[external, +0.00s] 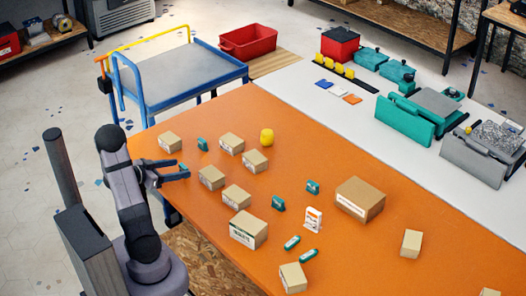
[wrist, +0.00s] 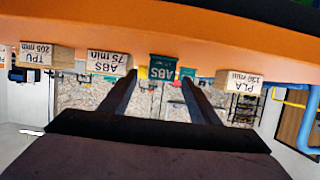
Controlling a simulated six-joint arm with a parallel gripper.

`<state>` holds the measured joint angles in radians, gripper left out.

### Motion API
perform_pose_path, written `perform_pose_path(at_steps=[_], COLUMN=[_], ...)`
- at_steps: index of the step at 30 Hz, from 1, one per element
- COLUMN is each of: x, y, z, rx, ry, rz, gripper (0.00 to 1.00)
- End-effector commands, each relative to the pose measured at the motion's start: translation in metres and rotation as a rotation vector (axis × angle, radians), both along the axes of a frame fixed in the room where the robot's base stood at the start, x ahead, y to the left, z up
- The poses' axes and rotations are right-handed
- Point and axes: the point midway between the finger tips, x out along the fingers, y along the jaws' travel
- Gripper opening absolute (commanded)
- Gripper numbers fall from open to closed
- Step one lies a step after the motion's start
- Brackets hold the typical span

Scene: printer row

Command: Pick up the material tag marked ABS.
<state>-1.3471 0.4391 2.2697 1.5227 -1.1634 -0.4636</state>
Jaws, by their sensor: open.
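In the wrist view, which is upside down, a teal tag reading ABS (wrist: 163,68) stands on the orange table, ahead of my gripper and roughly between its fingertips. It appears to be the small teal tag (external: 202,144) between two cardboard boxes in the external view. My gripper (external: 187,170) is open and empty near the table's left side, apart from the tag; its fingers also show in the wrist view (wrist: 159,79). Other teal tags stand (external: 313,187) (external: 278,203) or lie (external: 292,243) (external: 308,255) farther right; their lettering is too small to read.
In the wrist view, boxes marked ABS 75 min (wrist: 108,63) and PLA 130 min (wrist: 238,83) flank the tag; a TPU box (wrist: 47,55) is farther left. Several boxes, a yellow object (external: 267,136) and a white card (external: 313,219) stand on the table (external: 400,200).

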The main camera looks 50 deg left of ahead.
Motion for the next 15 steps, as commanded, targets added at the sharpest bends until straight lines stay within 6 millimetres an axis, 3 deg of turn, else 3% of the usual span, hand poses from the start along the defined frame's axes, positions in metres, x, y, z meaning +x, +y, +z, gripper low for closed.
perform_pose_path(at_steps=[15], x=[0.025], y=[0.0], z=[-0.008], rx=[0.001], ry=[0.002], rz=[0.0], gripper=[0.56])
